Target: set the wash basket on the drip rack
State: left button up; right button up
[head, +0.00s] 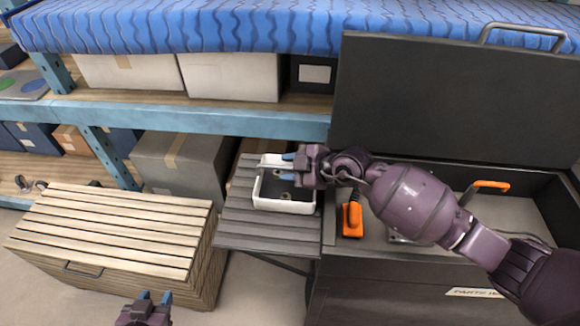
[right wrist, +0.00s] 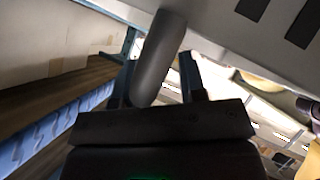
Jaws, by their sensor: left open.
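The white wash basket (head: 283,206), with a dark inside and a grey handle (head: 274,166), sits on the grey slatted drip rack (head: 262,236). It appears level. My right gripper (head: 288,166) is over the basket's far part, its fingers apart on either side of the handle. In the right wrist view the thick dark handle (right wrist: 166,50) runs between the two fingers, with a light gap beside the right finger. The basket's wall (right wrist: 235,40) shows there too. My left gripper (head: 154,297) is open and empty at the bottom, in front of the slatted wooden chest.
The slatted wooden chest (head: 120,225) stands left of the rack. A dark box with a raised lid (head: 440,100) stands at right, holding an orange-handled tool (head: 352,218). Blue-framed shelves (head: 200,118) with cartons are behind. Some floor (head: 262,290) is clear.

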jog(key=v, duration=1.2)
jog(key=shift+s+d, duration=0.1)
jog(key=shift+d, duration=0.05)
dwell(0.4)
